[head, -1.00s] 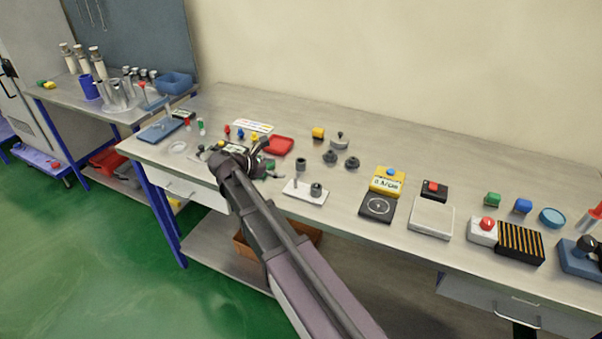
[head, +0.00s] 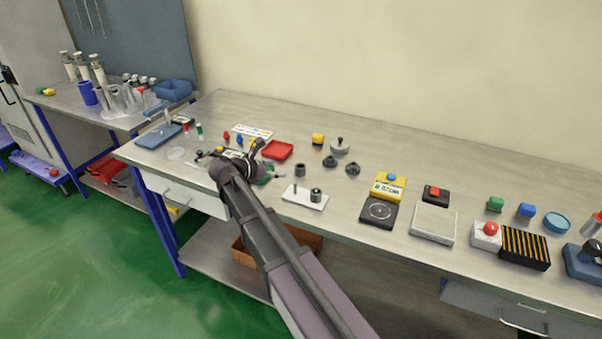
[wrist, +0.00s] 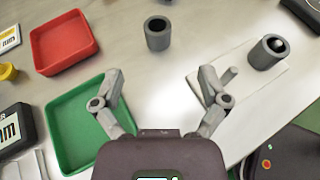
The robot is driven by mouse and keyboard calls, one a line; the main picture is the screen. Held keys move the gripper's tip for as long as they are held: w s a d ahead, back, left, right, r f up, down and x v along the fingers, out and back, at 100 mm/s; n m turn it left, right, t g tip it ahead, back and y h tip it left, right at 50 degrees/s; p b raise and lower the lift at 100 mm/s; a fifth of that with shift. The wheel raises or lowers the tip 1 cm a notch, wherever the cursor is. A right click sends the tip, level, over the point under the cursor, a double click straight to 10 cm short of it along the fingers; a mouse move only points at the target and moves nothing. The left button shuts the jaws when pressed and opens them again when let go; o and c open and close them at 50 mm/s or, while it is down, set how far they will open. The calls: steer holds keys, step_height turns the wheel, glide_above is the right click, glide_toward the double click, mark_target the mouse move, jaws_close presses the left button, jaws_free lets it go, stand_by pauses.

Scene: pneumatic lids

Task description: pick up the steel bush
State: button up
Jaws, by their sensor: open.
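A grey hollow steel bush (wrist: 157,33) stands upright on the table, ahead of my gripper in the wrist view; in the head view it (head: 300,170) is right of my gripper. A second similar grey cylinder (wrist: 268,52) stands on a white plate (wrist: 240,100) with the top of a pin inside it; it shows in the head view too (head: 316,195). A bare pin (wrist: 229,76) rises from the plate near the right finger. My gripper (wrist: 160,84) is open and empty, fingers wide apart, with bare table between them. The bush is beyond the fingertips, not touching.
A green tray (wrist: 58,108) lies under the left finger's side and a red tray (wrist: 37,52) lies beyond it. A black box (wrist: 285,152) is at the lower right.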

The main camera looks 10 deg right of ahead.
mark_target(296, 168)
steer(key=shift+b+x, duration=0.8)
steer(key=shift+x, duration=1.9)
steer(key=shift+f, duration=0.1)
steer(key=shift+b+x, duration=0.95)
steer(key=shift+x, duration=1)
steer(key=shift+w+d+f, duration=0.35)
steer(key=shift+d, duration=0.05)
steer(key=shift+c, duration=0.2)
jaws_close()
